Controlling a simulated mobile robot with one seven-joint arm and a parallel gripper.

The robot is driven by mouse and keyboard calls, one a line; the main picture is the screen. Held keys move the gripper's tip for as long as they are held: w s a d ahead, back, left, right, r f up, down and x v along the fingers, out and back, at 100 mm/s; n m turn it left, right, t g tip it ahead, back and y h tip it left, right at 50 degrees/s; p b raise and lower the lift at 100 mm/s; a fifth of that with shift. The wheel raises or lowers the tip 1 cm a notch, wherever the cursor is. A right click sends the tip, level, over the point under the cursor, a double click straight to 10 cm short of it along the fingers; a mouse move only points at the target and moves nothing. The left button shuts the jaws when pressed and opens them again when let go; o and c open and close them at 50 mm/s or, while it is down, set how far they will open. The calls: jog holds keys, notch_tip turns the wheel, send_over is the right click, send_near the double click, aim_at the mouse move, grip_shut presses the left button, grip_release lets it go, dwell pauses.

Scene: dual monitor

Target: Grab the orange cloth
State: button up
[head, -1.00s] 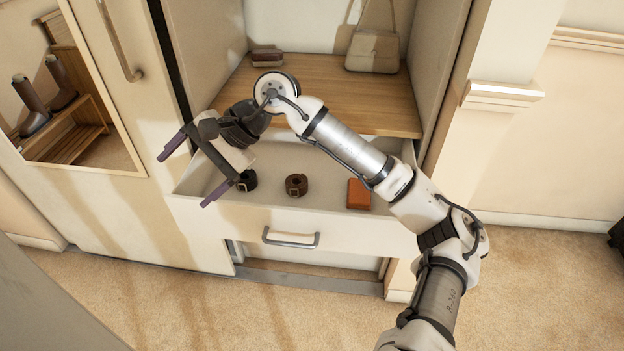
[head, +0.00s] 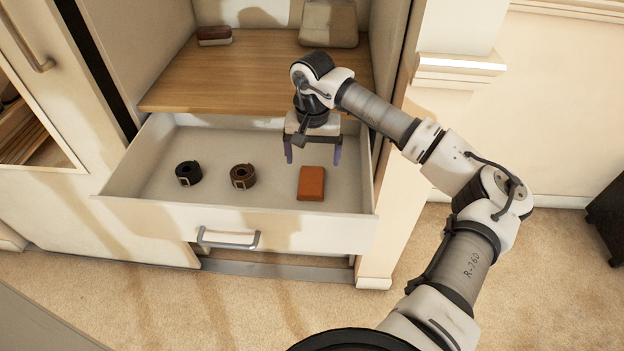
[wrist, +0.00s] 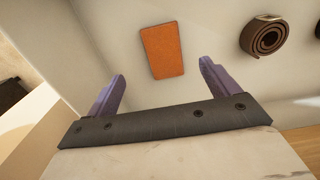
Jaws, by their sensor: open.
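The orange cloth (head: 311,183) is a small flat rectangle lying on the floor of the open drawer, toward its right end. In the wrist view the orange cloth (wrist: 163,50) lies ahead of the fingers and roughly between their lines. My gripper (head: 313,158) points down over the drawer, just behind the cloth in the head view. Its two purple fingers are spread and empty, also seen in the wrist view, where my gripper (wrist: 162,78) is apart from the cloth. Nothing hides the cloth.
The drawer (head: 250,218) also holds a black rolled belt (head: 188,174) and a brown rolled belt (head: 242,177), left of the cloth. A wooden shelf (head: 250,85) is above and behind, bearing a bag (head: 328,24) and a small box (head: 214,36). The drawer's right wall is close to the cloth.

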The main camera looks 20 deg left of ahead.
aim_at(311, 182)
jog(key=f, duration=0.3)
jog(key=f+p, duration=0.1)
jog(key=f, duration=0.5)
jog(key=shift+a, duration=0.25)
jog(key=c, duration=1.1)
jog(key=shift+o, duration=0.2)
jog(key=shift+r, duration=0.1)
